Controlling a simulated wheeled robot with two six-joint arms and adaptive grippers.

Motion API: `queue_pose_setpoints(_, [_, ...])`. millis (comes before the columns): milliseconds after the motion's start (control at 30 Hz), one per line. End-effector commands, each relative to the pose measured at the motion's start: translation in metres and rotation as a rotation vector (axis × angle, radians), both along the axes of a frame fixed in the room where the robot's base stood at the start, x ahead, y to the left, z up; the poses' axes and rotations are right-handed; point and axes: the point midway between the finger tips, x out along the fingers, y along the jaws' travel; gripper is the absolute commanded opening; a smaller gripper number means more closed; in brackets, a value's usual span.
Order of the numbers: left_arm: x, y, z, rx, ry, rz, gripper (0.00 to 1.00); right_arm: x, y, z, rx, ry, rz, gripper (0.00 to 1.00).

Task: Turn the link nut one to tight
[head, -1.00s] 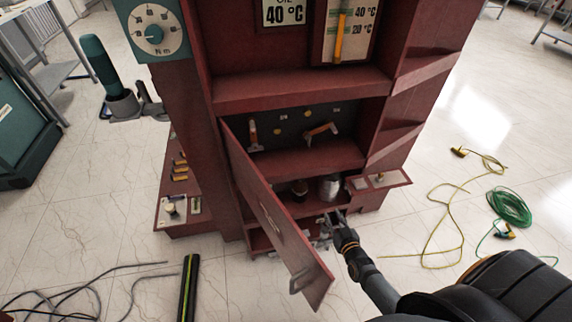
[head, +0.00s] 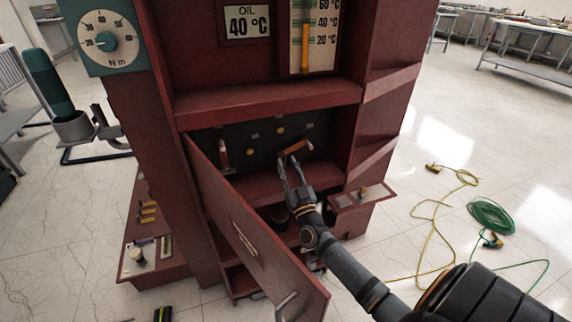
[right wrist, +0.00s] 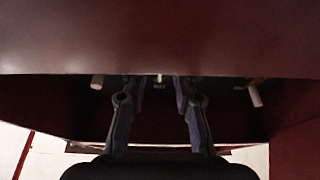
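The dark panel (head: 265,140) inside the open compartment of the red cabinet carries two orange-and-metal link pieces and several small yellow and grey studs. The right link (head: 296,147) is tilted; the left link (head: 223,152) stands nearly upright. I cannot tell which stud or piece is link nut one. My right gripper (head: 288,158) reaches into the compartment, its fingertips at or just below the right link. In the right wrist view its two fingers (right wrist: 157,90) are apart with a small pale peg (right wrist: 158,79) seen between them. Contact is not clear. My left gripper is out of view.
The cabinet's red door (head: 250,230) hangs open to the left of my right arm. A shelf edge (head: 270,103) overhangs the compartment. A small side tray (head: 362,195) juts out at right. A torque dial (head: 102,40) and cables (head: 492,215) are farther out.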

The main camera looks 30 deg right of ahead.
Motion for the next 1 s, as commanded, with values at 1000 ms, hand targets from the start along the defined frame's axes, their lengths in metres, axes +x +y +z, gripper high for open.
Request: queue_pose_setpoints(1000, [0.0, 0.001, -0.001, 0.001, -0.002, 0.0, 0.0, 0.015, -0.004, 0.007, 0.029, -0.004, 0.0, 0.0])
